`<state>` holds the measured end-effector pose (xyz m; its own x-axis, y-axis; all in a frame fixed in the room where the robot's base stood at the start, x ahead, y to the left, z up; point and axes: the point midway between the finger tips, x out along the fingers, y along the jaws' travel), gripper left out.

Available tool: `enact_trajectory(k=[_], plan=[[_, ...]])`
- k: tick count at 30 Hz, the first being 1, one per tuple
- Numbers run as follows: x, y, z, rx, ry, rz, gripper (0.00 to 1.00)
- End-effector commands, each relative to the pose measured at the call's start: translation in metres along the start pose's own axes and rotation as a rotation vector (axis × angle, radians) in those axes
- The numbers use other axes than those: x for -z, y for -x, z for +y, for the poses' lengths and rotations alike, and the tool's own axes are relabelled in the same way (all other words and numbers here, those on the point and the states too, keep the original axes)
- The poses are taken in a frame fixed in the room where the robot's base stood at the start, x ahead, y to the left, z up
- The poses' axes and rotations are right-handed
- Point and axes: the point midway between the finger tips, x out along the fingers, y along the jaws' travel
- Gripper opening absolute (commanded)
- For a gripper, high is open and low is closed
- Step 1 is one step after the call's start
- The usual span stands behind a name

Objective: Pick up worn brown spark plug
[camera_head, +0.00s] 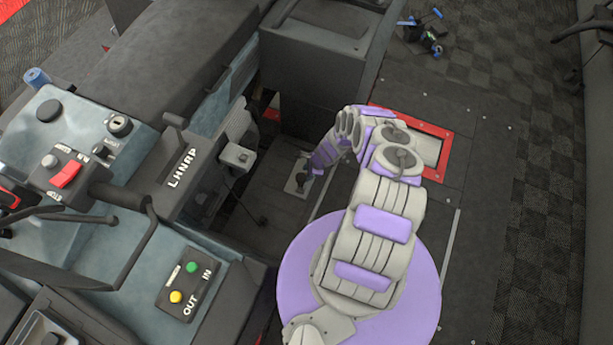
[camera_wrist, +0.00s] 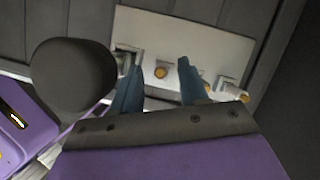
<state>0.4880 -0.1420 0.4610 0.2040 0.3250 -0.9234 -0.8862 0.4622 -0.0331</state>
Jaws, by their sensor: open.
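In the wrist view, a pale plate (camera_wrist: 185,40) lies on the dark floor. Several small parts with brownish-orange ends are on or along it. One small brown-ended piece (camera_wrist: 161,72) shows between my fingers, and another (camera_wrist: 241,96) lies to the right near the plate's edge. I cannot tell for sure which is the worn brown spark plug. My gripper (camera_wrist: 160,70) is open, its two blue-grey fingers apart over the plate, with nothing clearly held. In the head view, the plate (camera_head: 299,178) is small and partly hidden beside my arm.
In the head view, a grey machine with a LHNRP lever panel (camera_head: 182,167) and an IN/OUT button box (camera_head: 187,283) stands left. A red-framed opening (camera_head: 433,150) lies behind my arm. Blue-handled items (camera_head: 431,38) lie at the top.

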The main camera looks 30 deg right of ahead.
Motion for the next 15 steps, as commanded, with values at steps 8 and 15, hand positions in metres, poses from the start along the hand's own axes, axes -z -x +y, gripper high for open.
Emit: enact_trajectory(k=[8,15], plan=[[-0.0001,0.0006,-0.0002,0.000,0.000,0.000,0.27],[0.0000,0.0006,-0.0001,0.000,0.000,0.000,0.04]])
